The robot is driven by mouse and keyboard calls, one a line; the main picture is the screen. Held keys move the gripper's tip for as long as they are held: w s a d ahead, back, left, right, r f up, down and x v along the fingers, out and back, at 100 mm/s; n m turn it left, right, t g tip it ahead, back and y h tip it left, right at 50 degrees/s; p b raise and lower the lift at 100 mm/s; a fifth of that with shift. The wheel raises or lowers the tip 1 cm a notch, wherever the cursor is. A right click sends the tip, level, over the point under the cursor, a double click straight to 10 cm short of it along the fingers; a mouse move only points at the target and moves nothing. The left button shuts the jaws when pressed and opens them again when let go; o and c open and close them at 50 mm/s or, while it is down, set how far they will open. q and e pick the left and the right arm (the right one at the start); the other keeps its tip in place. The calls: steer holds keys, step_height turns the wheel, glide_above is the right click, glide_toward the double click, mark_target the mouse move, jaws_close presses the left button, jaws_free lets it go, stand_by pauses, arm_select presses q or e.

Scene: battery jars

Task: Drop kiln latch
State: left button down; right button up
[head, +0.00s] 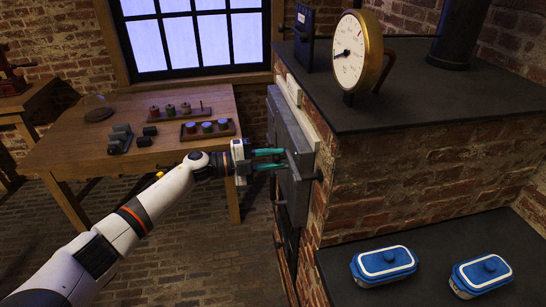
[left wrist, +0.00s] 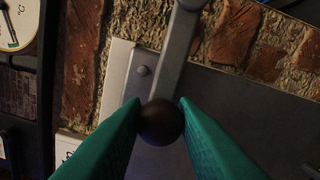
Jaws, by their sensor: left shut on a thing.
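The kiln door (head: 284,128) is a grey metal plate on the side of the brick kiln and looks closed. Its latch is a grey lever (left wrist: 174,60) with a dark round knob (left wrist: 161,124) at its end. In the left wrist view the lever runs from the top edge down to the knob, over the door's corner. My left gripper (head: 284,158), with green fingers, reaches the door from the left. Its fingers also show in the left wrist view (left wrist: 160,112), shut on the knob from both sides. My right gripper is not in view.
A round brass-rimmed gauge (head: 350,52) and a dark box (head: 305,36) stand on the kiln's dark top (head: 430,100). Two blue lidded dishes (head: 384,264) (head: 481,273) sit on a low ledge. A wooden table (head: 90,160) with small jars and blocks stands behind my left arm.

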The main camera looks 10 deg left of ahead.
arm_select(q)
steer(key=shift+f, duration=0.15)
steer(key=c, duration=1.1)
jaws_free()
steer(key=shift+c, duration=0.2)
steer(key=shift+a, duration=0.15)
steer(key=b+v, duration=0.4)
steer(key=v, duration=0.7)
steer(key=shift+s+a+b, duration=0.2)
steer(key=shift+a+b, duration=0.15)
steer(key=shift+b, duration=0.05)
